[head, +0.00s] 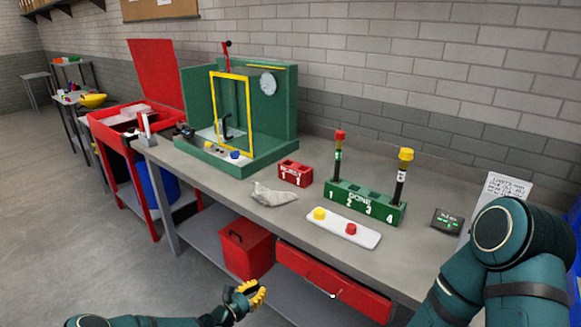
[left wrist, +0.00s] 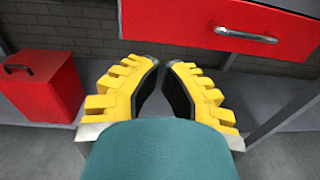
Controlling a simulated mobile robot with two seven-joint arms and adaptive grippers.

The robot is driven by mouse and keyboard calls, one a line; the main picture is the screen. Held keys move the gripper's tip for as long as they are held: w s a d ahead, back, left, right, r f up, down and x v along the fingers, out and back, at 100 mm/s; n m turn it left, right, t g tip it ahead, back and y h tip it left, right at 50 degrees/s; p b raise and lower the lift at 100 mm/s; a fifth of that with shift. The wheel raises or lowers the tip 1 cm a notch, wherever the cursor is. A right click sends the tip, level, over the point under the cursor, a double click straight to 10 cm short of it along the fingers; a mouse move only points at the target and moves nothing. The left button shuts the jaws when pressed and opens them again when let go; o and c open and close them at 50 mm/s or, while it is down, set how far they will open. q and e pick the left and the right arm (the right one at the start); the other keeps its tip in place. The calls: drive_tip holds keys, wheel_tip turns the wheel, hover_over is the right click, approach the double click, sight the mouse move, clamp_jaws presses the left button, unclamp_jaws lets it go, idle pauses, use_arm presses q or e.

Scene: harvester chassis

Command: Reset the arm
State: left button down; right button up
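My left gripper (head: 256,292) is low at the front of the workbench, below the bench top and in front of the lower shelf. Its yellow ribbed fingers fill the middle of the left wrist view (left wrist: 165,65). A gap shows between their dark pads, and nothing is held there. My left forearm comes in from the bottom left of the head view. My right arm (head: 510,240) is bent large at the right edge, over the right end of the bench. Its gripper is out of the picture.
A red drawer (head: 335,283) and red box (head: 245,250) are near my left gripper. On the bench (head: 215,170) stand a green machine (head: 285,110), red rack (head: 295,173), green rack (head: 362,203), grey cloth (head: 273,194), white tray (head: 365,238) and small display (head: 447,221).

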use_arm(q)
drive_tip(key=s+d+f+m+g, duration=0.1)
drive_tip(key=s+d+m+g, duration=0.45)
drive_tip(key=s, duration=0.25)
drive_tip(key=s+d+f+m+g, duration=0.1)
drive_tip(key=s+d+m+g, duration=0.45)
drive_tip(key=s, duration=0.25)
drive_tip(key=s+a+r+m+y, duration=0.2)
drive_tip(key=s+a+m+y, duration=0.1)
drive_tip(key=s+m, duration=0.4)
drive_tip(key=s+a+r+m+g+y, duration=0.1)
drive_tip(key=s+a+m+y, duration=0.3)
drive_tip(key=s+m, duration=0.4)
drive_tip(key=shift+s+a+r, duration=0.6)
drive_tip(key=shift+s+r, duration=0.3)
